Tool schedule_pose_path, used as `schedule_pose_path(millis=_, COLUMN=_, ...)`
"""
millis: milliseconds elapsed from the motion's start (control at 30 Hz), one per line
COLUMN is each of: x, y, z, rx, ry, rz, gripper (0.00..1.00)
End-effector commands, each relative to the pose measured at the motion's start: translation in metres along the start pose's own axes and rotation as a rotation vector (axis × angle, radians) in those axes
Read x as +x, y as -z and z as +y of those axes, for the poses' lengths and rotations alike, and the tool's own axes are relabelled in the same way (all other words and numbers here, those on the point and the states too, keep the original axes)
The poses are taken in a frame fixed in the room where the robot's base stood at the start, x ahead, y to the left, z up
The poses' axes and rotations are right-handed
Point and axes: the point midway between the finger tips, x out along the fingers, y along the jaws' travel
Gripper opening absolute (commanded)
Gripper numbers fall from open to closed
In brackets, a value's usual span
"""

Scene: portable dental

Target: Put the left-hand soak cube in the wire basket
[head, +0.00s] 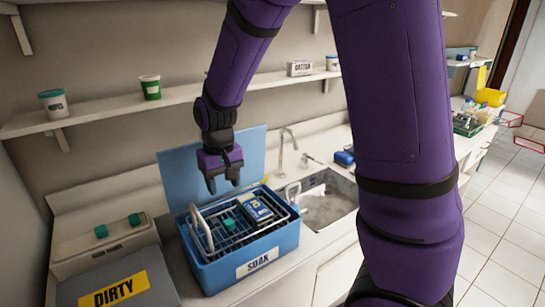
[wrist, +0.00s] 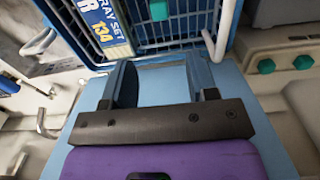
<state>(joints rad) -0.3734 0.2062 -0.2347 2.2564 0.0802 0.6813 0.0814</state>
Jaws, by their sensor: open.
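Two teal-green cubes sit on the cream box (head: 105,250) at the left: the left-hand cube (head: 101,231) and the right-hand cube (head: 134,219). Both show in the wrist view, the left-hand one (wrist: 303,62) at the far right. The wire basket (head: 249,237) sits in a blue tub (head: 222,276) labelled SOAK. It holds another green cube (head: 228,224) and a blue labelled box (head: 257,208). My gripper (head: 223,188) is open, pointing down above the tub's back side. Nothing shows between its fingers (wrist: 162,72).
The tub's blue lid (head: 180,170) stands up behind it. A grey box marked DIRTY (head: 75,284) stands at the front left. A sink (head: 325,203) with a tap (head: 283,145) lies right of the tub. A shelf (head: 105,116) with cups runs above.

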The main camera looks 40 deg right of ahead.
Motion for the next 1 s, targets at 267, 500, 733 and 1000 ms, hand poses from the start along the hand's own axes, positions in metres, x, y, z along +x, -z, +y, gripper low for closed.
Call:
schedule_pose_path(millis=267, x=-0.063, y=-0.033, z=0.018, rx=0.004, ry=0.049, rz=0.09, gripper=0.53)
schedule_pose_path(millis=500, x=-0.12, y=-0.082, z=0.038, rx=0.0, ry=0.075, rz=0.196, gripper=0.53)
schedule_pose_path(millis=733, x=-0.16, y=-0.137, z=0.054, rx=-0.003, ry=0.067, rz=0.301, gripper=0.53)
schedule_pose_path(millis=1000, x=-0.185, y=-0.198, z=0.064, rx=-0.001, ry=0.027, rz=0.414, gripper=0.53)
